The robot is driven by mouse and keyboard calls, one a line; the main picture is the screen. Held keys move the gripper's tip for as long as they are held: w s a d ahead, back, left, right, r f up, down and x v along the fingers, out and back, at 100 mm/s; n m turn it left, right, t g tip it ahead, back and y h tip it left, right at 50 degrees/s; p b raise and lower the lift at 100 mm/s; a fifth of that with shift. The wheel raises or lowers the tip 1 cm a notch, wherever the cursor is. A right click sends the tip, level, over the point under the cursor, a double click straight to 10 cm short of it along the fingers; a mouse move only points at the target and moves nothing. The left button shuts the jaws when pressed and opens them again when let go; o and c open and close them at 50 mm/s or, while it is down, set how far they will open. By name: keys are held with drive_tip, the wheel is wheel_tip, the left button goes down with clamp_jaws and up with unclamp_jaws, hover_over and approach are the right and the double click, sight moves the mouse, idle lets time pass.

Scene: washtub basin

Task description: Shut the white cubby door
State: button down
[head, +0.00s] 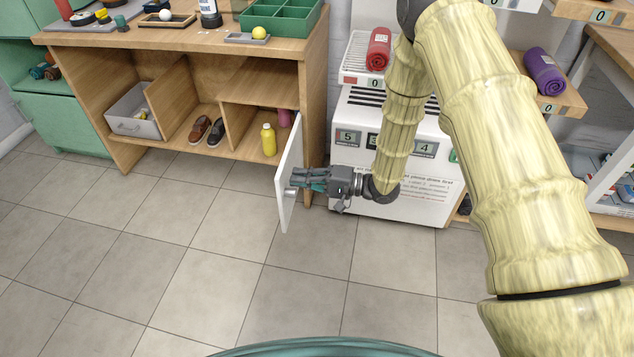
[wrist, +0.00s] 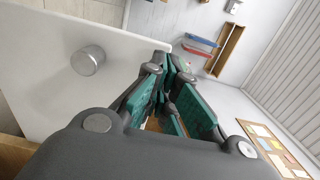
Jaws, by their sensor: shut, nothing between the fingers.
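The white cubby door (head: 288,165) stands open, swung out from the right end of the wooden cubby bench (head: 316,90). Its outer face is toward the right. A round silver knob (head: 290,191) sits on that face, and it also shows in the wrist view (wrist: 88,60). My gripper (head: 298,180) is on the outer side of the door, beside the knob, with its fingers pointing left at the panel. In the wrist view, the shut, empty teal fingers (wrist: 172,75) are close to the door's edge. I cannot tell whether they touch it.
Shoes (head: 207,131) and a grey bin (head: 132,112) are farther left. A white cabinet (head: 410,205) stands behind my arm. The tiled floor in front is clear.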

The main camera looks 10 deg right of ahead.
drive_tip(key=shift+x, duration=1.15)
drive_tip(key=shift+a, duration=0.1)
